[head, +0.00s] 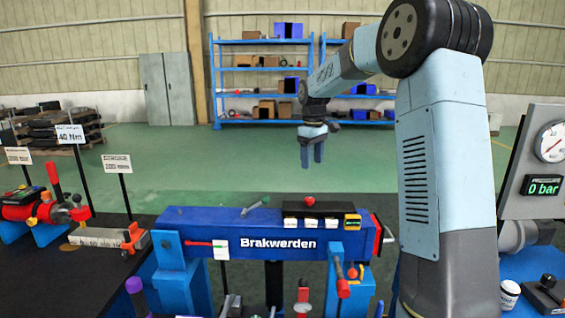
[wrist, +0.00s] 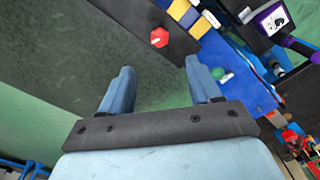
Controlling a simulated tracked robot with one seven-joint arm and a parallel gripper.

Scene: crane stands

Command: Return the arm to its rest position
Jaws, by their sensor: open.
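My arm rises at the right of the head view and bends over to the left. My gripper (head: 312,155) hangs from its end, pointing down, in the air above and behind the blue Brakwerden stand (head: 190,222). In the wrist view my gripper (wrist: 158,82) has its two blue fingers spread apart, with nothing between them. A red knob (wrist: 160,37) and the blue stand (wrist: 235,65) show beyond the fingertips, apart from them.
A dark bench (head: 75,275) with red and blue devices stands at the left. A gauge panel (head: 545,160) reading 0 bar is at the right. Blue shelves (head: 262,120) and a grey cabinet (head: 168,88) stand far back. Open green floor (head: 220,160) lies behind the stand.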

